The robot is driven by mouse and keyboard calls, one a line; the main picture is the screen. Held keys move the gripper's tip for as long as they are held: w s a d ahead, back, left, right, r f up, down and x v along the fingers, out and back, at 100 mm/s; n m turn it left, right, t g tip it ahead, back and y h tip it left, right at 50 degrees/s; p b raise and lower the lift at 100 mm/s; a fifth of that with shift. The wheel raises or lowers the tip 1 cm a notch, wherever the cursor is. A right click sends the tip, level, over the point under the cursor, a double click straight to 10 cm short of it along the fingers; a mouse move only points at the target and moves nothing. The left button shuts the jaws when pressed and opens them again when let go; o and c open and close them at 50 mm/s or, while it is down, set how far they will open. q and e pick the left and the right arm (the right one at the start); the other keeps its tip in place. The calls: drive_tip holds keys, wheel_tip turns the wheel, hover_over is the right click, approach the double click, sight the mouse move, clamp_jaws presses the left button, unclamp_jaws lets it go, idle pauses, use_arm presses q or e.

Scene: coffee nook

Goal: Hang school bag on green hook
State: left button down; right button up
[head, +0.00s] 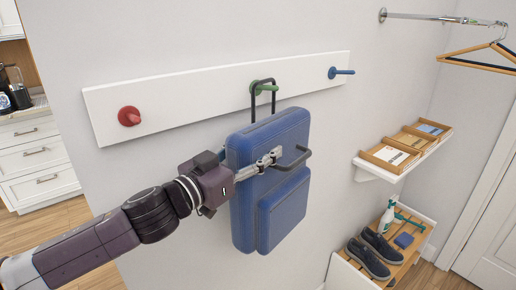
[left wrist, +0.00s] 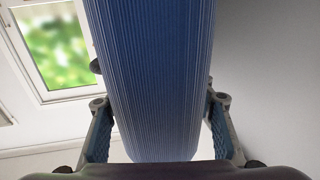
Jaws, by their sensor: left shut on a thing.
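The blue school bag (head: 270,140) hangs upright against the wall, below the white hook board. Its dark top loop (head: 252,100) is at the green hook (head: 266,88), and the hook's tip shows within the loop. Whether the loop bears the bag's weight cannot be told. My left gripper (head: 272,160) reaches in from the left and is shut on the bag across its side. In the left wrist view, the bag's ribbed blue side (left wrist: 155,80) stands between the two fingers. My right gripper is not in view.
The white board (head: 190,102) also carries a red hook (head: 129,116) at left and a blue hook (head: 340,72) at right. A shelf with wooden trays (head: 405,145) and a shoe rack (head: 378,250) stand at right. A rail with a hanger (head: 485,52) is at upper right.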

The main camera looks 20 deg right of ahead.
use_arm(q)
drive_tip(key=shift+r, duration=0.3)
